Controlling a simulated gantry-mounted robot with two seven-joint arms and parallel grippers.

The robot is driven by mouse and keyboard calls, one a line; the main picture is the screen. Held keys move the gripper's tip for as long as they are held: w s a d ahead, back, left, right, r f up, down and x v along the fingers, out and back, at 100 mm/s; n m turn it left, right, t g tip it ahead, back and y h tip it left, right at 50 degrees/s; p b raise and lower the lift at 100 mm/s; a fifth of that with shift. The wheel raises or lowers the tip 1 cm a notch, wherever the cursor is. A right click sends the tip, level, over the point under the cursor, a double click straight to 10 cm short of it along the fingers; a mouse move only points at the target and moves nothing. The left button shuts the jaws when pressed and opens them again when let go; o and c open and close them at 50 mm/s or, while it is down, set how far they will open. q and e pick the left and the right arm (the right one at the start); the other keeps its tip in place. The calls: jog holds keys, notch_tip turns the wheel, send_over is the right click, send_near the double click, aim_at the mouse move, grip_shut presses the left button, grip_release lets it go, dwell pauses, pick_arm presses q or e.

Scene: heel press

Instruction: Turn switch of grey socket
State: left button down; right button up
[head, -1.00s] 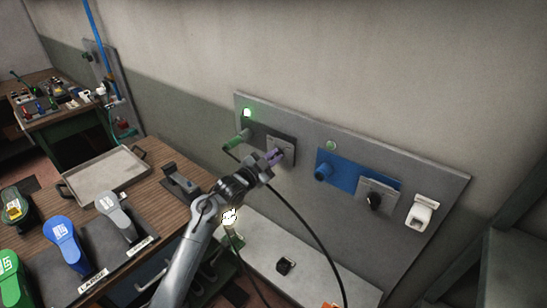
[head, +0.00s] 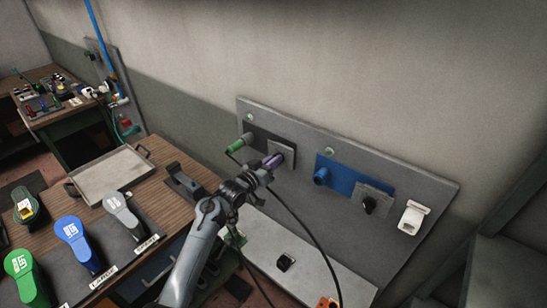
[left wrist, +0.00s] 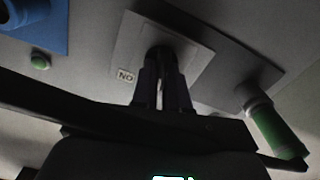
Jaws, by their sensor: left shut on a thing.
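The grey socket is a dark grey plate (head: 258,136) at the left of the wall panel, with a green plug (head: 237,144) in it. It also shows in the left wrist view (left wrist: 238,72). Its switch is a dark knob (left wrist: 160,54) on a lighter square plate (left wrist: 192,62), with an "ON" label (left wrist: 126,76) that appears upside down. My left gripper (head: 273,161) is shut on this knob, its fingers hiding most of it. The indicator lamp (head: 248,117) above the socket is dull. My right gripper is not in view.
A blue socket (head: 334,174) with its black switch (head: 368,204) and a white fitting (head: 412,217) sit farther right on the panel. A black cable (head: 312,236) hangs below my gripper. A wooden bench with a metal tray (head: 108,174) stands at left.

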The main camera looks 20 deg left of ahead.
pick_arm(q)
jog(key=n+p, duration=0.1)
jog(key=n, duration=0.3)
jog(key=shift+a+p, duration=0.1)
jog(key=shift+p, duration=0.25)
jog(key=shift+f, duration=0.1)
jog(key=shift+n, duration=0.3)
jog(key=c, duration=1.1)
grip_release()
jog(key=shift+c, duration=0.2)
jog(key=v, duration=1)
jog(key=shift+s+a+b, duration=0.15)
jog(key=shift+s+b, duration=0.2)
